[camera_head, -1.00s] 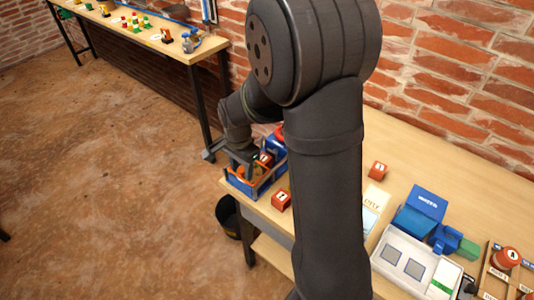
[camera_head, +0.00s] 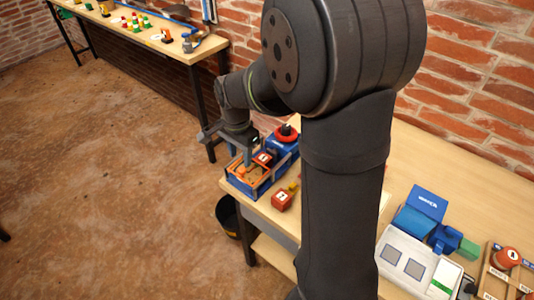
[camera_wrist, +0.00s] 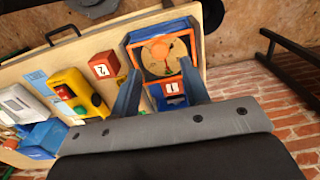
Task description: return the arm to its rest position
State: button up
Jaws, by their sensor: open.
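My gripper (camera_head: 240,160) hangs above the blue tray at the left end of the table. In the wrist view my gripper (camera_wrist: 159,72) has its two fingers wide apart with nothing held between them. The blue tray (camera_head: 237,186) has an orange rim and a tan inside. A red block (camera_head: 263,159) is at its back side; in the wrist view a red block marked 1 (camera_wrist: 171,87) shows beyond the gap between the fingers. My dark arm covers the middle of the table in the head view.
Another red block (camera_head: 282,200) lies right of the tray. A blue device with a red ring (camera_head: 286,135) stands behind it. A white and blue case (camera_head: 411,256) is at the right. A brick wall (camera_head: 480,70) rises behind the table. A black bin (camera_head: 228,215) is below.

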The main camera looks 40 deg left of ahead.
aim_at(242, 169)
jog(key=shift+r, duration=0.5)
jog(key=shift+f, duration=3.55)
